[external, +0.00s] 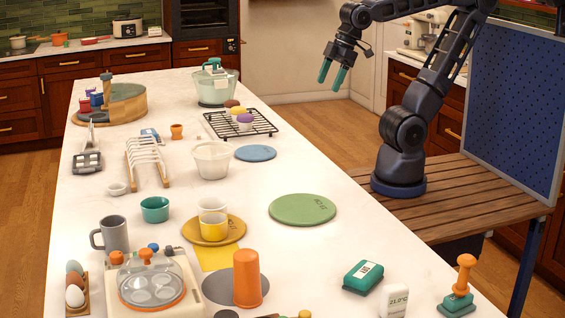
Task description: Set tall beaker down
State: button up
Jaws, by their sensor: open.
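The likely tall beaker is an orange tumbler (247,279). It stands upright at the front of the white table, at the right side of a flat grey round mat (222,287). Whether its base is fully on the mat I cannot tell. My gripper (331,82) is raised high beyond the table's right edge, with its two teal fingers apart and pointing down. It is open and empty, far from the tumbler.
A green round mat (302,209) and a blue round mat (255,153) are bare. A wire rack (259,131) holds small coloured items. A domed appliance (148,280) is left of the tumbler; a teal box (362,276) is right. The right middle of the table is mostly free.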

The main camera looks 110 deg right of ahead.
jog(key=shift+m, duration=0.4)
jog(key=s, duration=0.1)
jog(key=s+d+f, duration=0.1)
jog(key=s+f, duration=0.1)
jog(key=s, duration=0.1)
jog(key=shift+d, duration=0.35)
dwell(0.6)
